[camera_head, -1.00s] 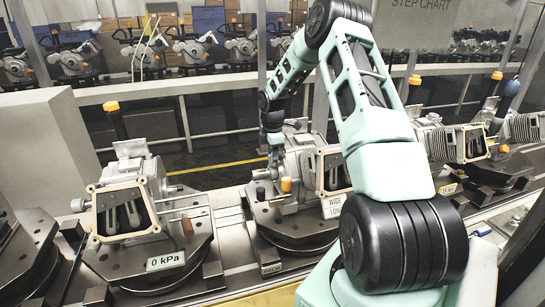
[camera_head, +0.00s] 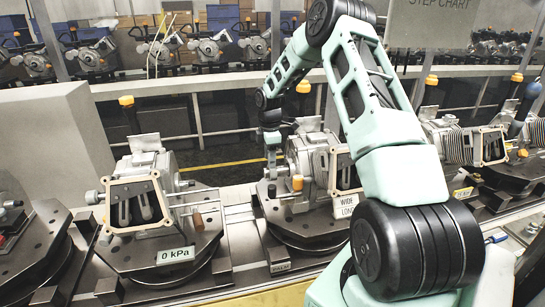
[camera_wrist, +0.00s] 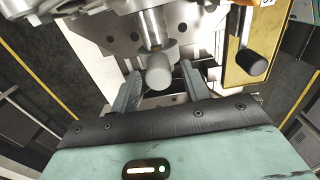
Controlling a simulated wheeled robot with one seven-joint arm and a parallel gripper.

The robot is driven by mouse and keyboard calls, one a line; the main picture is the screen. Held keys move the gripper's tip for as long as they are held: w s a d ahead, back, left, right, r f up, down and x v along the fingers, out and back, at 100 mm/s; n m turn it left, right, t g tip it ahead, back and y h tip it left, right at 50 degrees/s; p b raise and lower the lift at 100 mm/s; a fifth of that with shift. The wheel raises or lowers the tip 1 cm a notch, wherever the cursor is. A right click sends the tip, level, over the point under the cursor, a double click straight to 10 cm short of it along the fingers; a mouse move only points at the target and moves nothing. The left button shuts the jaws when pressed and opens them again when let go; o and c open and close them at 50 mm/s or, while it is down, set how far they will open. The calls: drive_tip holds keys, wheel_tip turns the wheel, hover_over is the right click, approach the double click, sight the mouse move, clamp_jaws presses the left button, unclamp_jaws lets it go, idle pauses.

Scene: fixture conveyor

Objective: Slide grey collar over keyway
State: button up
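A bright metal shaft (camera_wrist: 152,28) points toward my wrist camera from the middle fixture. A light grey round piece (camera_wrist: 159,72) sits at its near end; I cannot tell whether this is the collar or the shaft's own end. My gripper (camera_wrist: 160,88) is open, with one finger on each side of the grey piece and a visible gap to both. In the head view, my gripper (camera_head: 272,165) hangs at the left side of the middle housing (camera_head: 308,160). The keyway cannot be made out, and the shaft is too small there to judge.
Another fixture with a "0 kPa" plate (camera_head: 175,255) stands to the left.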

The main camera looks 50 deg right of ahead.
drive_tip(key=shift+d, duration=0.1)
drive_tip(key=shift+r, duration=0.3)
wheel_tip(320, 180, up, 17)
drive_tip(key=b, duration=0.5)
drive_tip(key=shift+s+f, duration=0.1)
drive_tip(key=s+a+f+m+b, duration=0.1)
drive_tip(key=s+a+f+b, duration=0.2)
drive_tip(key=a, duration=1.3)
drive_tip(key=s+a+f, duration=0.3)
drive_tip(key=s+a, duration=0.1)
drive_tip(key=a, duration=1.3)
drive_tip(key=s+a+f+m+b, duration=0.1)
drive_tip(key=s+a+f, duration=0.2)
drive_tip(key=s, duration=0.5)
drive_tip(key=s+a+f+m+b, duration=0.1)
drive_tip(key=s+a+f, duration=0.2)
drive_tip(key=s, duration=0.6)
drive_tip(key=s+a+f+m+b, duration=0.1)
drive_tip(key=s+a+f, duration=0.1)
drive_tip(key=s+a, duration=0.3)
drive_tip(key=s, duration=0.4)
drive_tip(key=shift+a+f+y, duration=0.3)
drive_tip(key=shift+a+f, duration=0.05)
drive_tip(key=shift+f, duration=0.05)
